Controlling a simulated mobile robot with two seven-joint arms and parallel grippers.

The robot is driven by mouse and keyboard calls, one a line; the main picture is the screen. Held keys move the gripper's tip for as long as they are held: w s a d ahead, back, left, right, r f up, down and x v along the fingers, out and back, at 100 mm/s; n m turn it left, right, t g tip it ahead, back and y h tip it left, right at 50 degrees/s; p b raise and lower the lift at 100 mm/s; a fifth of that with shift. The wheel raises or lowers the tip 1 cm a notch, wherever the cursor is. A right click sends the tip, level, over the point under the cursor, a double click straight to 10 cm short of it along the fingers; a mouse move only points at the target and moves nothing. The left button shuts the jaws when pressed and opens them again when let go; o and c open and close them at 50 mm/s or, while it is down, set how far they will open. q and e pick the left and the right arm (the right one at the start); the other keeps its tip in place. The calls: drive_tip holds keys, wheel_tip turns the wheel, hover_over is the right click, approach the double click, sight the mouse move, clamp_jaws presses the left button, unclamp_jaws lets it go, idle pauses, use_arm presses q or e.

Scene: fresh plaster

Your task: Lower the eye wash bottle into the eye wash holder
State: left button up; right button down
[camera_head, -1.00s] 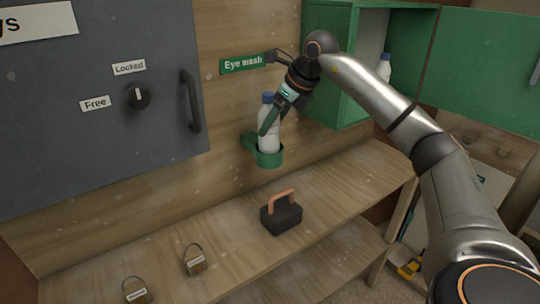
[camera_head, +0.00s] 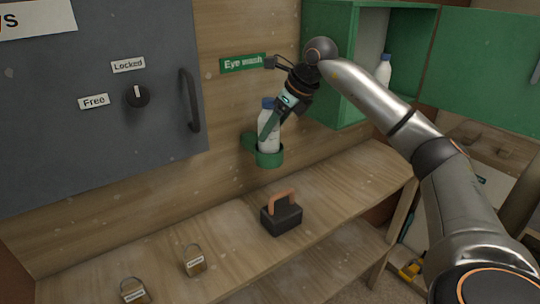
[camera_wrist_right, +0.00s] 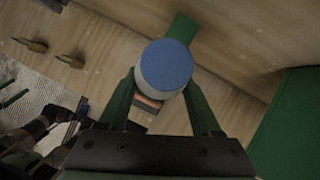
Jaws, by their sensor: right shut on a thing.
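The eye wash bottle (camera_head: 268,136), white with a blue cap, stands upright at the green eye wash holder (camera_head: 269,159) on the wooden wall. Its lower end is hidden behind the holder's ring, so it appears to be inside the ring; I cannot tell whether it rests on the bottom. My right gripper (camera_head: 268,127) is shut on the bottle from the upper right. In the right wrist view the blue cap (camera_wrist_right: 165,66) lies between the two green fingers (camera_wrist_right: 160,103). My left gripper is not in view.
A green "Eye wash" sign (camera_head: 242,63) is above the holder. An open green cabinet (camera_head: 334,65) with another white bottle (camera_head: 383,71) is at right. Below, a black box with an orange handle (camera_head: 282,217) and padlocks (camera_head: 194,260) sit on the wooden shelf (camera_head: 230,225).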

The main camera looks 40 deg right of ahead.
drive_tip(key=shift+f+b, duration=0.45)
drive_tip(key=shift+f, duration=0.3)
idle(0.3)
unclamp_jaws()
drive_tip(key=shift+f, duration=0.1)
drive_tip(key=v, duration=1.2)
drive_tip(key=shift+r+p, duration=0.3)
drive_tip(key=shift+s+d, duration=0.1)
drive_tip(key=shift+s, duration=0.05)
